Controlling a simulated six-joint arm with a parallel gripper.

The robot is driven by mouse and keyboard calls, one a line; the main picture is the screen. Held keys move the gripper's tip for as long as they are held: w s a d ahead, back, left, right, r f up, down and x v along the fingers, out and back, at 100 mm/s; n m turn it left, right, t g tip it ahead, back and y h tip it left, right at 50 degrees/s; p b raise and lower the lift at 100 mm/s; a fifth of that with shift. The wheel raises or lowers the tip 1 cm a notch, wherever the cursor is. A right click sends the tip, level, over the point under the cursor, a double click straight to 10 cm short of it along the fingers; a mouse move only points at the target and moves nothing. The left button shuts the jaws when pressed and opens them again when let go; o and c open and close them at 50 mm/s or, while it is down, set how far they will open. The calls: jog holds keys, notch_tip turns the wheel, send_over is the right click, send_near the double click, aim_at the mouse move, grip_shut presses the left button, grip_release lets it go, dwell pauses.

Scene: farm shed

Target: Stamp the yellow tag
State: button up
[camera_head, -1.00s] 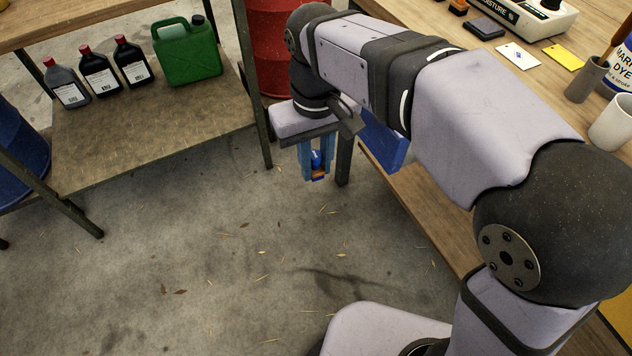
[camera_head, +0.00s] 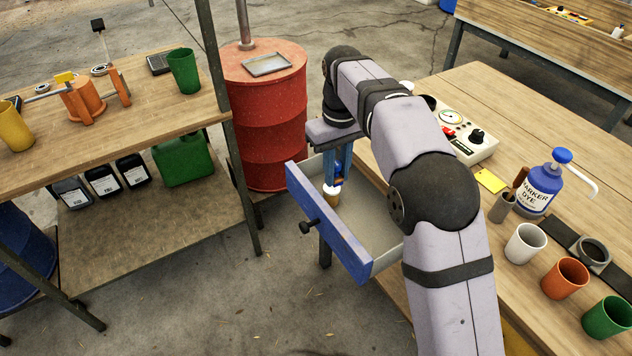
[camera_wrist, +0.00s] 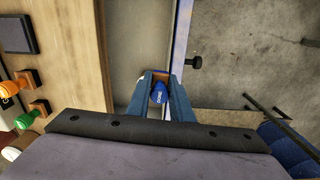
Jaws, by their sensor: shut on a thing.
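My gripper (camera_head: 337,178) is shut on a blue-handled stamp (camera_wrist: 158,94). It hangs over the open blue-fronted drawer (camera_head: 327,222) of the right-hand workbench. In the wrist view, my gripper (camera_wrist: 160,88) has the blue handle between its fingers, with an orange-brown part beside it. Whether the stamp's underside touches the drawer floor I cannot tell. The yellow tag (camera_head: 490,180) lies flat on the bench, right of my arm and close to the gauge box. A dark pad (camera_wrist: 15,34) lies on the bench in the wrist view.
Orange (camera_wrist: 25,80) and green (camera_wrist: 33,113) stamps stand on the bench. A gauge box (camera_head: 465,135), dye bottle (camera_head: 540,190), grey holder (camera_head: 502,207) and several cups crowd the bench right of my arm. A red drum (camera_head: 262,120) stands behind the drawer.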

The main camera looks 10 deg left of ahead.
jog(key=w+d+r+m+p, duration=0.1)
jog(key=w+d+p, duration=0.2)
jog(key=d, duration=0.2)
jog(key=w+d+r+m+p, duration=0.1)
jog(key=w+d+r+p, duration=0.1)
jog(key=d+p, duration=0.2)
jog(key=w+d+r+m+p, duration=0.1)
jog(key=w+d+r+p, duration=0.1)
jog(key=w+d+p, duration=0.1)
jog(key=shift+w+d+p, duration=0.15)
jog(key=shift+d+p, duration=0.15)
jog(key=shift+d, duration=0.35)
jog(key=shift+w+d+p, duration=0.15)
jog(key=shift+d+p, duration=0.1)
jog(key=shift+d, duration=0.4)
jog(key=w+d+r+m+p, duration=0.1)
jog(key=d+m+p, duration=0.4)
jog(key=d+p, duration=0.8)
jog(key=d, duration=0.8)
jog(key=shift+d+r, duration=0.25)
jog(key=shift+d, duration=0.1)
jog(key=shift+f, duration=0.1)
jog(key=shift+f+b, duration=1.8)
jog(key=shift+f, duration=1.1)
jog(key=shift+f+b, duration=0.4)
jog(key=shift+f, duration=0.2)
jog(key=shift+r, duration=0.1)
